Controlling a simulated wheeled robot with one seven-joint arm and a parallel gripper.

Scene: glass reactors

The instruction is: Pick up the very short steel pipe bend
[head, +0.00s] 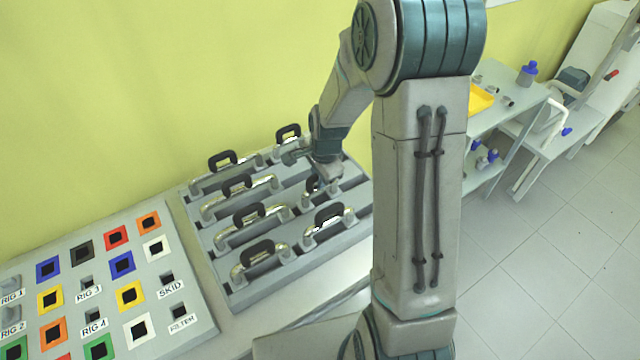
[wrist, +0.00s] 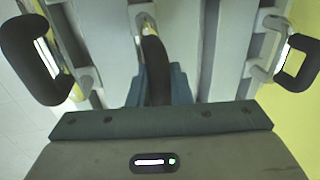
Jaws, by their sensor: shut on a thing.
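My gripper (head: 316,182) is low over the grey rack (head: 235,302), in its right-hand column. In the wrist view my gripper (wrist: 156,88) is shut on the dark handle of a small steel pipe bend (wrist: 146,25). The fingers are on both sides of the handle. In the head view this pipe bend (head: 335,190) is partly hidden by the fingers. It is at the rack's level; I cannot tell whether it still touches its supports.
Other steel pipe bends with black handles stand close by: one nearer (head: 328,219), one farther (head: 289,138), and several longer ones at left, such as this one (head: 240,188). A board of coloured square sockets (head: 120,260) lies left. A shelf trolley (head: 520,95) stands right.

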